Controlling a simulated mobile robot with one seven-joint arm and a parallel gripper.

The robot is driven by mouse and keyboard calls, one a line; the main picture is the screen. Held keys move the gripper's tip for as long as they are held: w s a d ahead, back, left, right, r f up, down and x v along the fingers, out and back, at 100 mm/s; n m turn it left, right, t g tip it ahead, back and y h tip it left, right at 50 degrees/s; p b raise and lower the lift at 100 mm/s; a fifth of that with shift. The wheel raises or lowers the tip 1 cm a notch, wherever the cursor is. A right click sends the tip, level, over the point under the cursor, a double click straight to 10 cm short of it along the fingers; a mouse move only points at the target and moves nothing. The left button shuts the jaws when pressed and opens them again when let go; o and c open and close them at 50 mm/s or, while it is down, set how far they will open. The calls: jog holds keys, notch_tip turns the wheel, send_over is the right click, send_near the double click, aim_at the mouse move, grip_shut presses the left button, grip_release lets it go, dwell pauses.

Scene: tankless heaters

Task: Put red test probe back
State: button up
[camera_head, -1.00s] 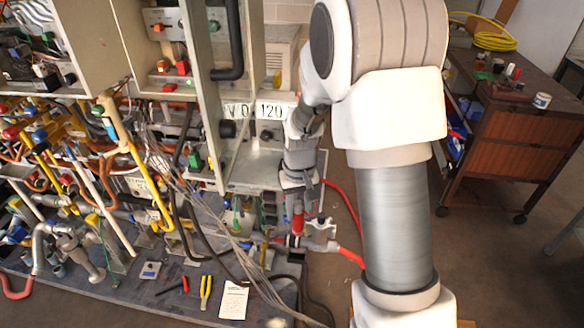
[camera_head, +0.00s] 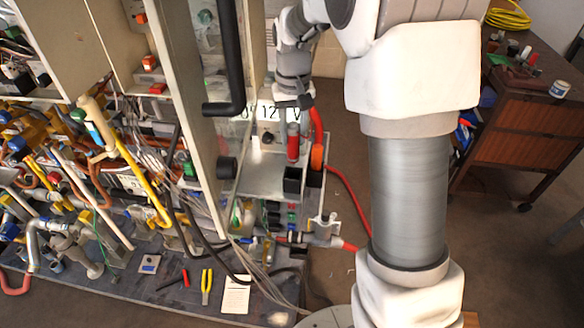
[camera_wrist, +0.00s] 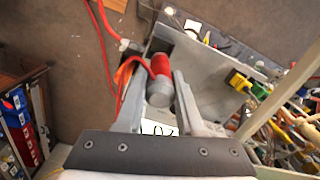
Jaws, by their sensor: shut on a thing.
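The red test probe (camera_head: 293,146) hangs upright below my gripper (camera_head: 294,103) in the head view, above the side shelf of the heater test panel. In the wrist view, the red and grey probe (camera_wrist: 160,82) sits between the two fingers of my gripper (camera_wrist: 157,98), and a red cable loops beside it. My gripper is shut on the probe. A black holder (camera_head: 292,183) is below the probe on the shelf edge, with a red-orange part (camera_head: 317,157) beside it. The probe's lower tip and the exact grip contact are hard to see.
Pipes and cables crowd the left bench. Pliers (camera_head: 206,286) and a paper note (camera_head: 236,294) lie at its front. A brown cabinet (camera_head: 515,125) stands right.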

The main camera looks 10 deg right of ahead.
aim_at(293, 159)
notch_tip(293, 159, down, 8)
jog(key=shift+r+p, duration=0.15)
jog(key=shift+p, duration=0.2)
jog(key=o, duration=1.1)
jog(key=shift+c, duration=0.2)
